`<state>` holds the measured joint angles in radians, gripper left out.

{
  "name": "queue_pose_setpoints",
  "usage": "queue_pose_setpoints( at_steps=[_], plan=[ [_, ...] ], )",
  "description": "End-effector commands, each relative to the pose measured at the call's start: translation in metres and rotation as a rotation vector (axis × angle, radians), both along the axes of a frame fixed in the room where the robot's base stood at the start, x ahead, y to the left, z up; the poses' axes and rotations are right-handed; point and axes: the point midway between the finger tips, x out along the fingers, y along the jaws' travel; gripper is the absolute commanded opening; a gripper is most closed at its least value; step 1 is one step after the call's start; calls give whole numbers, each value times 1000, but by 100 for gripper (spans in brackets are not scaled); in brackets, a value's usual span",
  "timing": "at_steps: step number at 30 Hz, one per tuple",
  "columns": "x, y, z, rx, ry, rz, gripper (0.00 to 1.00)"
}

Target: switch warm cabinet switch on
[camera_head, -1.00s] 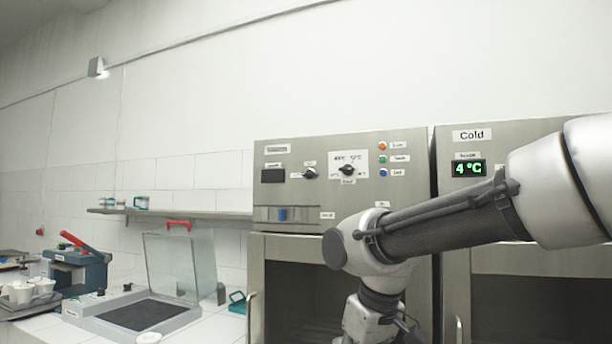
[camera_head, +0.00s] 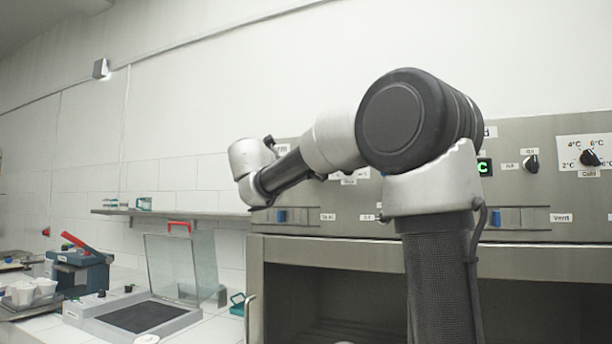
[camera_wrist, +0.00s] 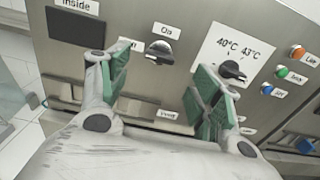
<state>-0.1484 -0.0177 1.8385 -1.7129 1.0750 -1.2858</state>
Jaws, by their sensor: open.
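The warm cabinet (camera_head: 330,250) is the left of the steel cabinets in the head view. My arm covers most of its panel there. In the wrist view its switch (camera_wrist: 160,52) is a black rotary knob under an "On" label. The dark, blank "Inside" display (camera_wrist: 75,28) is left of it. My gripper (camera_wrist: 163,80) is open and empty, with green-padded fingers pointing at the panel. The switch shows between and a little beyond the fingertips. I cannot tell if either finger touches it. The gripper is hidden in the head view.
A temperature dial (camera_wrist: 232,70) is right of the switch, close by the right finger. Orange (camera_wrist: 297,52), green and blue lights are farther right. A wall shelf (camera_head: 170,212) is left of the cabinet. A clear-lidded box (camera_head: 140,315) stands on the counter below.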

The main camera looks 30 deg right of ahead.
Motion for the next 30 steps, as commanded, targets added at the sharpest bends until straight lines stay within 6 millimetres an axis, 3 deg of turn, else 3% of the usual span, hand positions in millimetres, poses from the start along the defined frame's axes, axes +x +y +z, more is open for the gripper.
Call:
queue_pose_setpoints(
  at_steps=[12, 23, 26, 30],
  plan=[
    [39, -51, -1, 2, 2, -3, 64],
    [44, -58, -1, 4, 0, 0, 64],
    [44, -58, -1, 4, 0, 0, 52],
    [44, -58, -1, 4, 0, 0, 26]
  ],
)
